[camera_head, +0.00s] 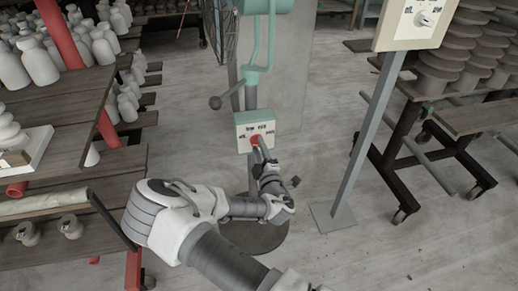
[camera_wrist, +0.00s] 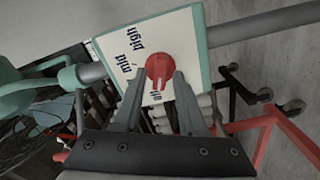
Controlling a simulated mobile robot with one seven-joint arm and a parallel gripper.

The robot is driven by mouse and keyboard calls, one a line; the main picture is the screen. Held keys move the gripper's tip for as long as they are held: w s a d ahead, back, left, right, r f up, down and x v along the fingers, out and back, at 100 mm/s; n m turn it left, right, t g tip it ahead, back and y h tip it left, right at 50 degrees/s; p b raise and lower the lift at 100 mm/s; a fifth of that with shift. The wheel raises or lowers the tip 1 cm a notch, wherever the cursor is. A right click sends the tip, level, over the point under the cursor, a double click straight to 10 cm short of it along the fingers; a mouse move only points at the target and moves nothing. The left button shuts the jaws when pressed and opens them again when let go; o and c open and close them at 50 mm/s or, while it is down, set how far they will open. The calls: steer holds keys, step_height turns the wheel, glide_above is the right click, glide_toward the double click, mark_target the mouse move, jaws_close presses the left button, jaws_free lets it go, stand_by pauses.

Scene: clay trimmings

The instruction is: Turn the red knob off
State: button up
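The red knob (camera_wrist: 159,68) sits on the front of a cream control box (camera_wrist: 196,45) with a green edge. Dark lettering is printed around the knob, turned sideways in the wrist view. In the head view the knob (camera_head: 256,140) is partly covered by my gripper (camera_head: 260,149). In the wrist view my gripper (camera_wrist: 161,78) has its two grey fingers apart, with the tips on either side of the knob. Whether the tips touch it is too small to tell. The knob's narrow part points down between the fingers.
A second panel with a white knob (camera_head: 424,20) stands on a grey post (camera_head: 366,140) at the right. Wooden shelves (camera_head: 60,95) with white bottles stand at the left. A wheeled rack (camera_head: 440,130) with stacked discs is at the right. A green-handled fan stand rises behind the box.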

steer(key=shift+o, duration=0.4)
steer(key=v, duration=1.7)
steer(key=shift+s, duration=0.2)
steer(key=shift+r, duration=0.1)
